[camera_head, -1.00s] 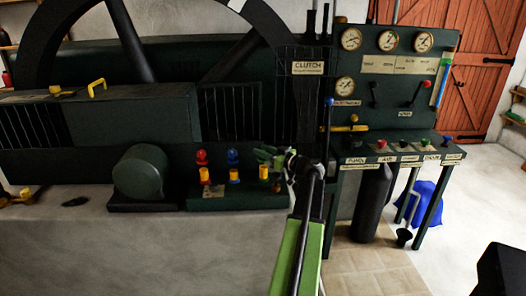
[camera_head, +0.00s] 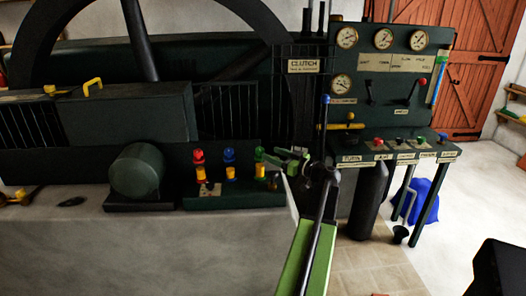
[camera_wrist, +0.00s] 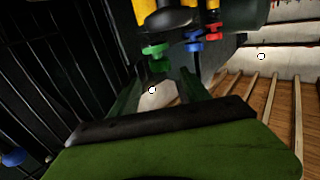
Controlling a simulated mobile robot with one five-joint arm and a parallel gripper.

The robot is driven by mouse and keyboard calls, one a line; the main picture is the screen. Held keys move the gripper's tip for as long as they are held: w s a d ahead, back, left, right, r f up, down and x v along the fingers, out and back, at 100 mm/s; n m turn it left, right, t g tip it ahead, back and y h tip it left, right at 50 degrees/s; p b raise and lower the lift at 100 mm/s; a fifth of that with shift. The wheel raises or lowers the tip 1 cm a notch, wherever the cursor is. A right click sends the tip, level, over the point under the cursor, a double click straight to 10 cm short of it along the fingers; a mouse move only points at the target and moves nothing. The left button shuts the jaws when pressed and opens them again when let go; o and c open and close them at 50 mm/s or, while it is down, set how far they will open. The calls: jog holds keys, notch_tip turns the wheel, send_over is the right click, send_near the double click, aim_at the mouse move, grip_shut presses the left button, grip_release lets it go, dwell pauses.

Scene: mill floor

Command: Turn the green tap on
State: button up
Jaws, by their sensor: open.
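The green tap (camera_head: 259,154) is the rightmost of three taps on the dark valve block, a green knob above a yellow body. In the wrist view the green tap (camera_wrist: 155,50) is just beyond the fingertips, near the upper middle. My gripper (camera_head: 284,159) is close to the right of the tap in the head view. In the wrist view my gripper (camera_wrist: 157,82) has its fingers apart with nothing between them. Whether a finger touches the tap I cannot tell.
The blue tap (camera_head: 229,154) and red tap (camera_head: 198,156) stand left of the green one. A panel with gauges (camera_head: 383,38) and a blue-topped lever (camera_head: 326,100) are to the right. A dark cylinder (camera_head: 137,171) lies left.

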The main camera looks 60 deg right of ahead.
jog(key=s+a, duration=0.1)
jog(key=s, duration=0.8)
jog(key=shift+s+a, duration=0.3)
jog(key=shift+s, duration=0.05)
